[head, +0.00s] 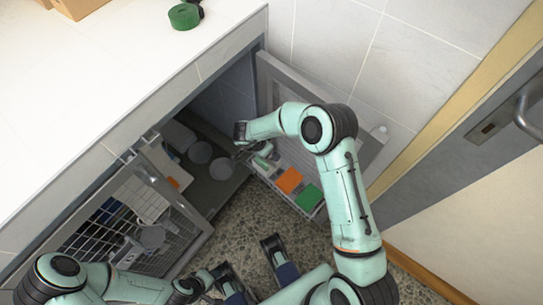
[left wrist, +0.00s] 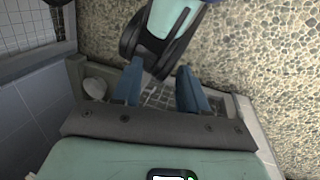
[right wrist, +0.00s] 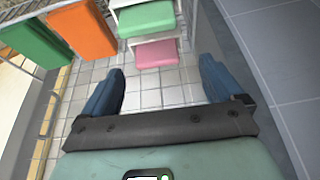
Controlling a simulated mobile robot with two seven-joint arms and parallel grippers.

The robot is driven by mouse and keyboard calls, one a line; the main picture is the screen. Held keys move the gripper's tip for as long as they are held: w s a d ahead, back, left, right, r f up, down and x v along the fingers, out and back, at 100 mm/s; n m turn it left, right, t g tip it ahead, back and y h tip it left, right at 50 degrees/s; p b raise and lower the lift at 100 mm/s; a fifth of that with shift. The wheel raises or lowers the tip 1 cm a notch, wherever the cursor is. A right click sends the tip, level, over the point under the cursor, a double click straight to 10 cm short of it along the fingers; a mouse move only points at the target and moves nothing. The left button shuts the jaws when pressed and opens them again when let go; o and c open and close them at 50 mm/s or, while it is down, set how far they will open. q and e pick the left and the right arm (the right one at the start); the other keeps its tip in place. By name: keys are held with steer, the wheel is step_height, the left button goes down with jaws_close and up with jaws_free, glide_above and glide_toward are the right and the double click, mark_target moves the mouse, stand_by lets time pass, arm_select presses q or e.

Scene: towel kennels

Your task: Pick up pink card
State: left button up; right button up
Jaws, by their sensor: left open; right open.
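A flat pink piece (right wrist: 155,54), which I take for the pink card, shows in the right wrist view, below a light green piece (right wrist: 147,20) in a white rack. I do not make it out in the head view. My right gripper (right wrist: 160,90) is open and empty, and the pink piece appears ahead, between and beyond its fingers. In the head view the right arm reaches to the open cabinet, its fingertips partly hidden. My left gripper (head: 256,268) is open and empty over the floor, far from the pink piece; it also shows in the left wrist view (left wrist: 158,88).
An orange card (head: 289,180) and a green card (head: 308,197) sit by the open right door. A wire door (head: 183,240) stands open at left. Pale round bowls (head: 200,152) are inside the cabinet. A green roll (head: 184,16) lies on the white countertop (head: 90,90).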

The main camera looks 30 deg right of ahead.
steer(key=x, duration=0.2)
steer(key=b+x, duration=0.1)
steer(key=x, duration=0.1)
steer(key=shift+s+d+f, duration=0.15)
steer(key=shift+d, duration=0.1)
arm_select(q)
steer(key=shift+w+a+f+t, duration=0.2)
steer(key=shift+w+a+f, duration=0.1)
steer(key=shift+w+f, duration=0.25)
steer(key=shift+w+a+f+t, duration=0.25)
steer(key=shift+w+f, duration=0.2)
steer(key=shift+w, duration=0.2)
arm_select(e)
steer(key=c, duration=1.1)
steer(key=shift+r, duration=0.2)
